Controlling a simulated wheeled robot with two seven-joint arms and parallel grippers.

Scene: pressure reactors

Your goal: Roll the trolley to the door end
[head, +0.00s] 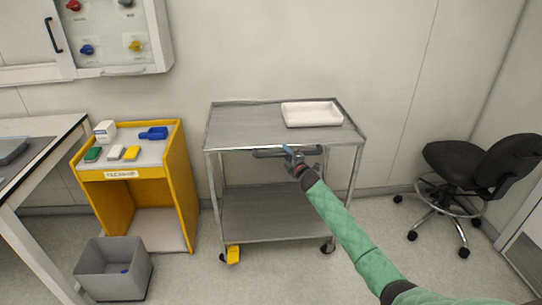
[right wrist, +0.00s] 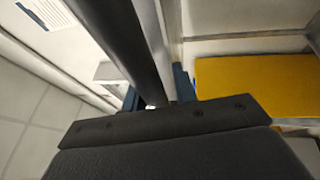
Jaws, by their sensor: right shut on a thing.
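The steel trolley (head: 225,130) stands against the back wall, with two shelves and small dark castors. A white tray (head: 312,114) lies on its top shelf at the right. A yellow piece (head: 233,254) sits at its front left castor; I cannot tell whether it is a brake or a chock. My right gripper (head: 295,155) is at the push bar on the trolley's front side, shut on the bar (head: 266,153). In the right wrist view the dark bar (right wrist: 122,40) runs between the blue-tipped fingers (right wrist: 157,92). My left gripper is not in view.
A yellow stand (head: 187,185) with small boxes and a blue item is left of the trolley. A grey bin (head: 112,270) stands on the floor before it. A black swivel chair (head: 480,165) is at the right. Some floor is clear between trolley and chair.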

